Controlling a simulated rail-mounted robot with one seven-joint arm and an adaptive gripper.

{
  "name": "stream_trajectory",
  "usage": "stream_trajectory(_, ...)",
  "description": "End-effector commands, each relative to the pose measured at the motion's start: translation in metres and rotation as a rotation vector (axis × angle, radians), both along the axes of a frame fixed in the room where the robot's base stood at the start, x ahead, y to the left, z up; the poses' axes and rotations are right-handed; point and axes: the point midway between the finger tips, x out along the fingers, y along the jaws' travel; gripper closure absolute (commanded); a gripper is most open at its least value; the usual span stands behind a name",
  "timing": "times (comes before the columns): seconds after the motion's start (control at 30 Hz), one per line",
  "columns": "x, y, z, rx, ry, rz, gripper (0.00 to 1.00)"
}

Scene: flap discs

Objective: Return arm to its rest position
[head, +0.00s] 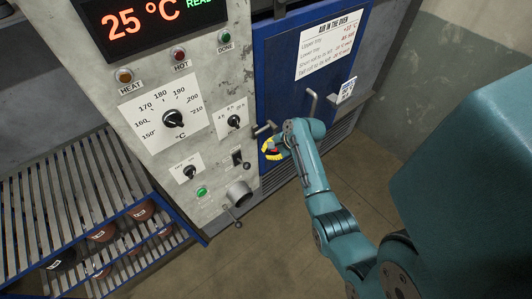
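My teal arm (323,195) reaches from the right side of the head view toward the front of the oven. My gripper (273,150), with yellow and dark parts, is at its far end, in front of the lower left part of the blue oven door (282,68). It is small and partly hidden by the wrist, so I cannot tell whether its fingers are open or shut. A small red patch shows at the gripper; I cannot tell what it is. The oven door looks closed, and its grey handle (311,103) is above and right of the gripper.
The grey control panel (213,95) has knobs, lamps and a display (145,20) reading 25 °C. A protruding grey cylinder (239,194) is left of and below the gripper. A blue slatted rack (75,195) at left holds several discs. The floor (245,260) below is clear.

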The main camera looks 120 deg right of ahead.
Motion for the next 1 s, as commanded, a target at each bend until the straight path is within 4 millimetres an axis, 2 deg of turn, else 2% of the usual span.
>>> stream_trajectory(0.47, 0.002, 0.000, 0.000, 0.000, 0.000, 0.004, 1.00)
stream_trajectory(0.57, 0.044, -0.005, 0.010, -0.005, 0.000, 0.090, 1.00)
stream_trajectory(0.67, 0.120, -0.004, 0.023, -0.012, 0.000, 0.242, 1.00)
stream_trajectory(0.7, 0.153, -0.002, 0.031, -0.025, 0.001, 0.310, 1.00)
stream_trajectory(0.77, 0.201, 0.004, 0.045, -0.049, 0.002, 0.406, 1.00)
stream_trajectory(0.8, 0.231, 0.009, 0.056, -0.071, 0.005, 0.465, 1.00)
stream_trajectory(0.87, 0.273, 0.020, 0.072, -0.107, 0.008, 0.551, 1.00)
stream_trajectory(0.9, 0.301, 0.029, 0.084, -0.135, 0.010, 0.607, 1.00)
stream_trajectory(0.97, 0.342, 0.044, 0.104, -0.184, 0.011, 0.688, 1.00)
stream_trajectory(1.0, 0.368, 0.057, 0.118, -0.220, 0.011, 0.744, 1.00)
